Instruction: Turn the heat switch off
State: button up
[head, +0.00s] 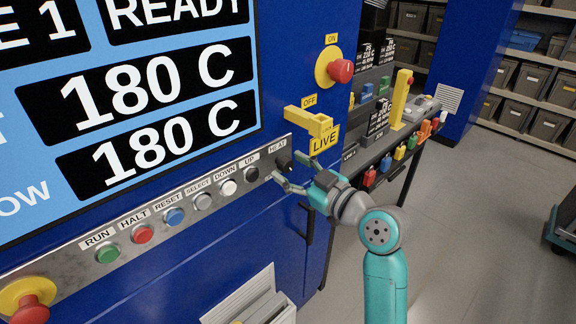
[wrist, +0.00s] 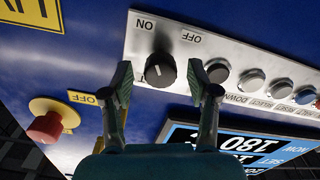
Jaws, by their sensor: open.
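The heat switch is a black round knob (wrist: 159,70) on the silver control strip, between an ON label (wrist: 144,24) and an OFF label (wrist: 192,37) in the wrist view. A short white mark shows on its face; its exact direction is hard to tell, though it lies towards the ON side. In the head view the knob (head: 284,161) is at the strip's right end, beside the HEAT label. My gripper (wrist: 161,72) is open, with one finger on each side of the knob and gaps showing. In the head view my gripper (head: 288,168) partly covers the labels there.
Several push buttons, including a black UP button (head: 251,174), run left along the strip. A yellow bracket (head: 308,121) with OFF and LIVE labels juts out above my gripper. A red mushroom button (head: 341,70) is higher up. A cluttered side bench (head: 390,148) stands at the right.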

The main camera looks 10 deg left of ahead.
jog(key=shift+w+a, duration=0.45)
jog(key=shift+a, duration=0.15)
grip_shut()
jog(key=shift+m, duration=0.4)
jog(key=m, duration=0.4)
jog(key=shift+m, duration=0.4)
jog(key=m, duration=0.6)
jog(key=shift+m, duration=0.3)
